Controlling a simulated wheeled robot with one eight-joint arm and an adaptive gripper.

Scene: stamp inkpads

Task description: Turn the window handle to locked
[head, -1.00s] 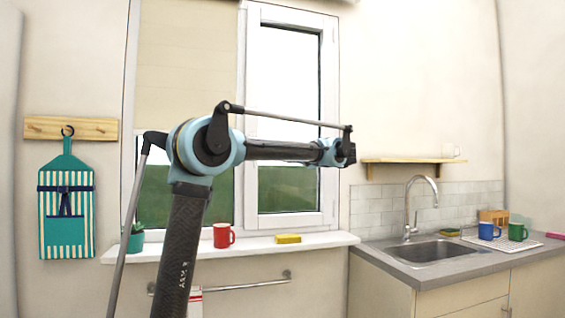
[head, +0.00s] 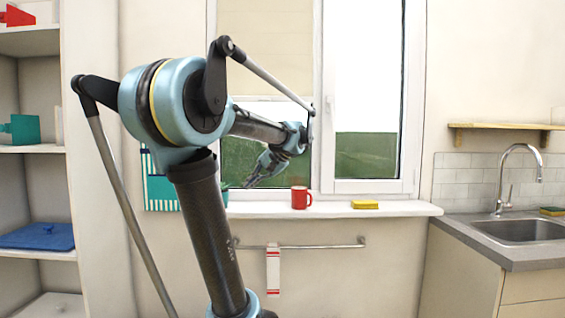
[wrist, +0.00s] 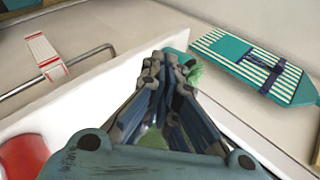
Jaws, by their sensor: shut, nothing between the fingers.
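The white-framed window (head: 412,100) stands behind my arm in the head view, with a blind over the upper part of its left pane. My gripper (head: 249,184) hangs in front of the left pane, pointing down and left, a little above the sill. In the wrist view my gripper (wrist: 163,66) has its fingers together and empty, above the sill near a green plant (wrist: 195,76).
A red mug (head: 299,198) and a yellow sponge (head: 365,204) stand on the white sill (head: 407,208). A rail (head: 320,246) with a striped towel (head: 273,271) runs below. Shelves (head: 35,149) stand at left, a sink (head: 522,230) at right. A teal striped board (wrist: 250,66) hangs beside the window.

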